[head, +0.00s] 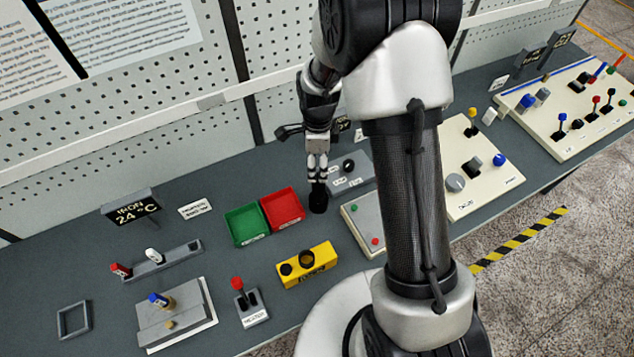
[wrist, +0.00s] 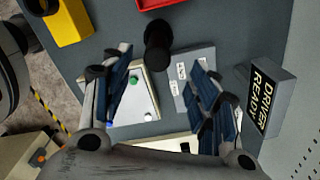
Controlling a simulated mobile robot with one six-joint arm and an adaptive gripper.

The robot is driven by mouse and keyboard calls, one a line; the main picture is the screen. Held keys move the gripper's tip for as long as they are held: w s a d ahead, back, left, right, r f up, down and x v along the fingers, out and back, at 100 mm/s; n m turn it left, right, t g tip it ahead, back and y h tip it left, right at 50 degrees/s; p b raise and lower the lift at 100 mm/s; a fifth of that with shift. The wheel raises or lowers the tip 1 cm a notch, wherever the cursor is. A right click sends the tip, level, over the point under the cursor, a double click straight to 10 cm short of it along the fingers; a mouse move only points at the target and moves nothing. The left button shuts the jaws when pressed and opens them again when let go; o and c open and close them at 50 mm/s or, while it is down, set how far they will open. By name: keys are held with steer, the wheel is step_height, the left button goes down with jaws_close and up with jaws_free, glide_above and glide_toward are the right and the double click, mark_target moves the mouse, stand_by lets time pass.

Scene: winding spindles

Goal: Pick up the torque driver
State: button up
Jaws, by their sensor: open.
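A dark black, roughly cylindrical object, which looks like the torque driver (head: 318,201), stands on the grey bench right of the red bin. In the wrist view the black driver (wrist: 157,45) shows between and just beyond the finger ends. My gripper (head: 317,178) points down over it in the head view. In the wrist view my gripper (wrist: 162,62) is open, with one finger on each side and a gap to each. I cannot tell whether the fingers have come down around its top. A "DRIVER READY" sign (wrist: 262,98) stands to the right.
A red bin (head: 283,208) and a green bin (head: 246,224) sit close on the left. A yellow block (head: 307,265) lies in front. A button panel (head: 356,217) and a grey labelled plate (head: 350,181) are close on the right.

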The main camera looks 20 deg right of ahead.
mark_target(318, 176)
step_height(318, 176, down, 9)
steer(key=shift+b, duration=0.3)
steer(key=shift+s+d+f, duration=0.1)
steer(key=shift+f, duration=1.25)
steer(key=shift+s+f, duration=0.1)
steer(key=shift+f, duration=1.2)
steer(key=shift+c, duration=0.2)
steer(key=c, duration=1.3)
